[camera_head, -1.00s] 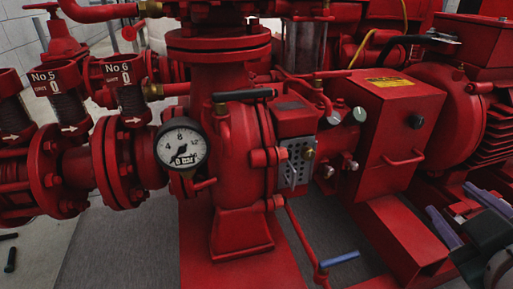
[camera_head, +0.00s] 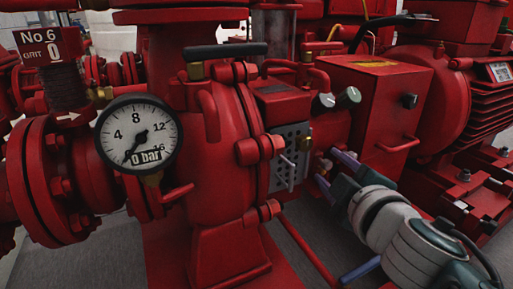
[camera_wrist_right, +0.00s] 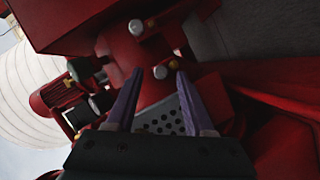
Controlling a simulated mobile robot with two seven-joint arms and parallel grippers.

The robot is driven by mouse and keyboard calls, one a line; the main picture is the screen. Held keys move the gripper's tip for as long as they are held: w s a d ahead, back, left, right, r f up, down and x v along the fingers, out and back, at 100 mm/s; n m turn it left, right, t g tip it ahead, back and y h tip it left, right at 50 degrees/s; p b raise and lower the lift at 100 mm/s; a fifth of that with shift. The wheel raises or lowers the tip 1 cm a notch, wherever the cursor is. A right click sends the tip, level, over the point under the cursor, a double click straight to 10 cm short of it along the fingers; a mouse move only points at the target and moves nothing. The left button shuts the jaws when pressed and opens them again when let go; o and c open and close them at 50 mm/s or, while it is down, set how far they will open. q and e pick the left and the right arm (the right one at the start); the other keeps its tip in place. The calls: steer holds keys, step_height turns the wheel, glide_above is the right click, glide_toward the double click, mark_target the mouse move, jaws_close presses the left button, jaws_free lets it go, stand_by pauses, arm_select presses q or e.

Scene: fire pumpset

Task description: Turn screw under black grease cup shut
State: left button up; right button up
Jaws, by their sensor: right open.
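Below the two cups, a small silver screw head (camera_head: 325,166) shows at my right gripper (camera_head: 335,173); any second screw there is hard to make out behind the fingers. In the right wrist view, my right gripper (camera_wrist_right: 159,71) is open with purple fingers apart and nothing held. A silver screw head (camera_wrist_right: 160,72) appears in line between its fingertips, and another (camera_wrist_right: 136,27) lies beyond. Contact cannot be told. My left gripper is not in view.
A perforated plate with a lever (camera_head: 290,158) is just left of the gripper. A red box (camera_head: 378,112) with a handle stands to the right. A pressure gauge (camera_head: 138,134) reading 0 bar is at the left. A blue-handled crank (camera_head: 360,270) is below.

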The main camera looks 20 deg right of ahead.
steer(key=shift+w+d+f, duration=0.15)
steer(key=shift+w, duration=0.1)
jaws_close()
stand_by(0.3)
